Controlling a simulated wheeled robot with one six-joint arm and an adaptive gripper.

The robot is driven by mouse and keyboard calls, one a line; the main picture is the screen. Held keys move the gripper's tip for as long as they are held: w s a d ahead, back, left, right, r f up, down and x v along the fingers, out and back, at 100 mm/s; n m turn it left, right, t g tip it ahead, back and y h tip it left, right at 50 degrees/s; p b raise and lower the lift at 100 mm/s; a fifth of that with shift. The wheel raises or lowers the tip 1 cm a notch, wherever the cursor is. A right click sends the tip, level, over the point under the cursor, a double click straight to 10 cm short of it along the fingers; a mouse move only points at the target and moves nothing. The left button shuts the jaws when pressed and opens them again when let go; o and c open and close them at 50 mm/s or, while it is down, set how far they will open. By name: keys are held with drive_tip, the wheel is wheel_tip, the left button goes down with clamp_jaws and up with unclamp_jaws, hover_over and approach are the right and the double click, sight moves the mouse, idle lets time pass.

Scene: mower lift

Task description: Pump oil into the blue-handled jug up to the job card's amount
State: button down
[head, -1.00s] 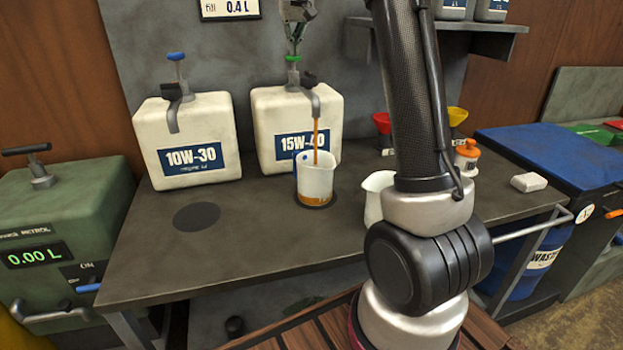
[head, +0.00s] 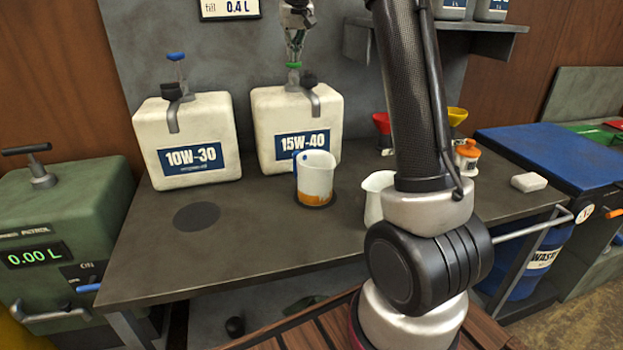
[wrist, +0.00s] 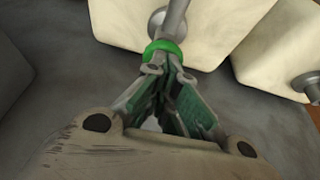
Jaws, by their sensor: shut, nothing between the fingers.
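The blue-handled jug (head: 315,177) stands upright on a dark round pad on the bench, under the spout of the 15W-40 container (head: 264,120). Amber oil shows low in the jug. No oil stream falls from the spout (head: 315,104). My gripper (head: 294,58) is shut and empty just above the green-topped pump plunger (head: 293,66). In the wrist view, my fingertips (wrist: 168,72) are together by the green ring (wrist: 164,48) on the pump; I cannot tell whether they touch it. The job card (head: 229,8), partly cut off, reads 0.4 L.
The 10W-30 container (head: 187,140) with a blue-topped pump stands to the left, with an empty dark pad (head: 196,216) before it. A second white jug (head: 374,196) is partly behind my arm. A fuel unit (head: 62,230) reads 0.00 L.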

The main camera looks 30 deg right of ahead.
drive_tip(key=shift+r, duration=2.85)
drive_tip(key=shift+f, duration=0.15)
drive_tip(key=shift+f, duration=2.95)
drive_tip(key=shift+r, duration=3.1)
drive_tip(key=shift+f, duration=0.1)
